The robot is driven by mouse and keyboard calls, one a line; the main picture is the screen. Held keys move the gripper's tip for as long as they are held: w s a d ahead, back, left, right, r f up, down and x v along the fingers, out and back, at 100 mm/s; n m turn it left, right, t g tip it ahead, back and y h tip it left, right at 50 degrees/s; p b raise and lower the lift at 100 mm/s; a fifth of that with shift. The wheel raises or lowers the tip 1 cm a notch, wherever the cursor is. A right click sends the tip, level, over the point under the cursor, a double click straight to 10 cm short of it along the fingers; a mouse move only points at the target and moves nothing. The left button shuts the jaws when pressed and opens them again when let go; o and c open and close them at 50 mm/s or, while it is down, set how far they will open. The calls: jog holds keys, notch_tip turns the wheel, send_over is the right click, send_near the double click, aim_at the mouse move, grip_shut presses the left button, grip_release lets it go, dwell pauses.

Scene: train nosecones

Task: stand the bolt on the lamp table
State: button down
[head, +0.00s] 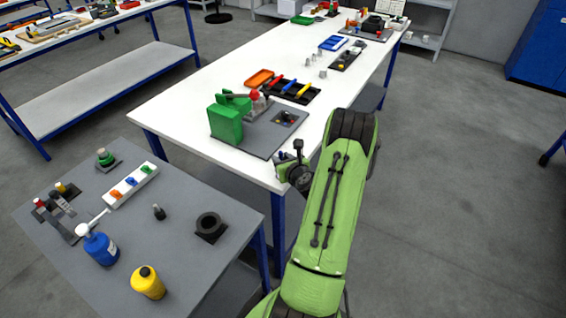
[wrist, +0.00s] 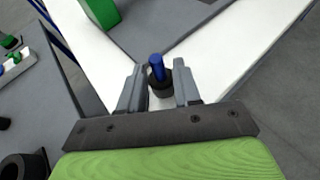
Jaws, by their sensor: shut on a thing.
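My gripper (wrist: 160,92) is shut on the bolt (wrist: 157,68), which has a blue shaft and a dark, thicker end between the two grey fingers. In the head view my gripper (head: 290,166) is at the near right corner of the long white table (head: 185,92), by the grey mat. The bolt is hard to make out there, and I cannot tell whether it touches the tabletop. The grey table (head: 130,262) stands at the near left. Neither table is plainly marked as the lamp table.
A green machine block (head: 226,122) stands on the grey mat. The grey table holds a blue bottle (head: 101,248), a yellow bottle (head: 148,283), a black ring (head: 209,225), a small dark peg (head: 158,212) and a white strip with coloured switches (head: 131,185). Its middle has bare room.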

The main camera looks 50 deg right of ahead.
jog(key=shift+f, duration=0.7)
jog(key=shift+r, duration=0.15)
jog(key=c, duration=0.8)
grip_release()
